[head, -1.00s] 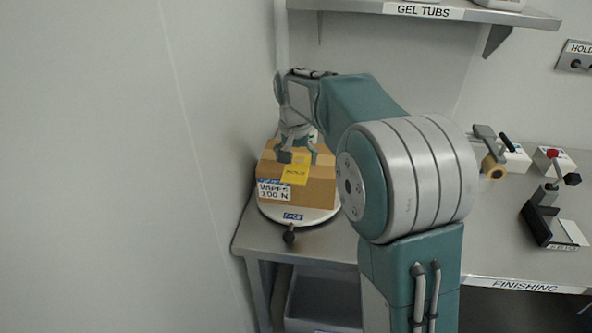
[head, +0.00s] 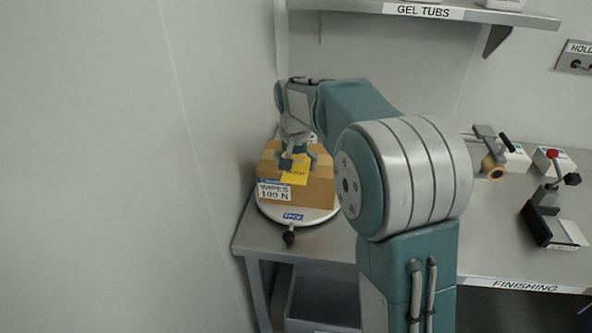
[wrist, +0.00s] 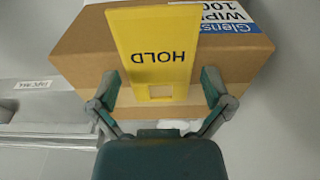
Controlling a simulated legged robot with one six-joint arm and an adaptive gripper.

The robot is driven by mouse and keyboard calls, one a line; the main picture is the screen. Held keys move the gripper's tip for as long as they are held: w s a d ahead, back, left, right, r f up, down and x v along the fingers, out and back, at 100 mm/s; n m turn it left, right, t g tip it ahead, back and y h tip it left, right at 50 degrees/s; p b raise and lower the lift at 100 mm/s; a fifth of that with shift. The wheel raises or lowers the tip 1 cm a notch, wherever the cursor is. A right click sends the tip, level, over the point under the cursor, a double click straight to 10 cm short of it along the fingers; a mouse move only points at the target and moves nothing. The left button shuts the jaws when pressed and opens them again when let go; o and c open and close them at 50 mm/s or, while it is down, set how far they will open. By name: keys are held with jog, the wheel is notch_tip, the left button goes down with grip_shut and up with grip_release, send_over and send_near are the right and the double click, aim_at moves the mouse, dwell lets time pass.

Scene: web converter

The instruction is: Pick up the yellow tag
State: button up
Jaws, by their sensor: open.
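The yellow tag (head: 296,171) lies against the cardboard box labelled WIPES 100 N (head: 318,190), over its top front edge. In the wrist view the tag (wrist: 155,48) reads HOLD upside down and has a small square cutout near its lower end. My gripper (head: 298,160) is just above the box at the tag. In the wrist view its two fingers (wrist: 160,88) are spread on either side of the tag's lower end, with nothing held between them. I cannot tell whether the fingers touch the box.
The box sits on a round white turntable (head: 283,213) with a dark knob, at the bench's left corner close to the wall. A tape roll (head: 493,168) and a red-knobbed device (head: 552,158) stand to the right. A GEL TUBS shelf (head: 480,14) hangs above.

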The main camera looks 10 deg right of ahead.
jog(key=c, duration=0.6)
